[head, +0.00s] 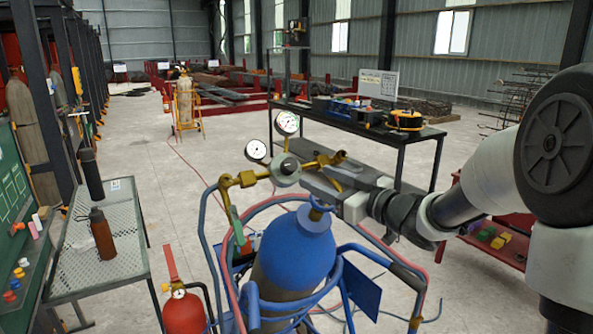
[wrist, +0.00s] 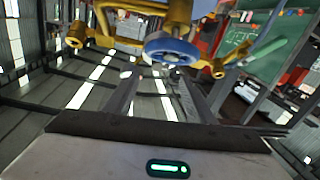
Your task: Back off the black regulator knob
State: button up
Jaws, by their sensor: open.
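The brass regulator (head: 247,178) with two round white gauges stands above the blue gas cylinder (head: 290,255). A round greyish disc (head: 286,166) at its middle looks like the regulator knob; its black colour is not clear. My gripper (head: 306,172) reaches in from the right, its grey fingers pointing at the disc; contact cannot be told. In the wrist view, the open, empty fingers (wrist: 155,76) point toward the brass fittings (wrist: 120,18). A blue-rimmed round wheel (wrist: 173,48) shows just beyond the tips; I cannot tell whether it is the knob.
A mesh table (head: 95,262) with a brown bottle (head: 102,234) stands at left. A red extinguisher (head: 184,312) is beside the blue cart frame (head: 343,262). Red hoses loop around the cart. A black workbench (head: 385,135) stands behind. The floor at back left is mostly clear.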

aim_at(294, 166)
jog(key=x, duration=0.9)
jog(key=c, duration=1)
jog(key=shift+c, duration=0.2)
jog(key=shift+n+p, duration=0.3)
jog(key=shift+p, duration=0.05)
jog(key=shift+d+r+n+g+p, duration=0.1)
jog(key=shift+r+n+g+p, duration=0.05)
jog(key=shift+n+g+p, duration=0.25)
jog(key=n+g+p, duration=0.1)
jog(key=n+g+y+p, duration=0.1)
jog(key=n+p, duration=0.1)
jog(key=shift+w+r, duration=0.1)
jog(key=shift+w, duration=0.15)
jog(key=n+g+y+p, duration=0.1)
jog(key=n+g+p, duration=0.1)
jog(key=n+p, duration=0.1)
jog(key=shift+d, duration=0.15)
jog(key=shift+n+g, duration=0.3)
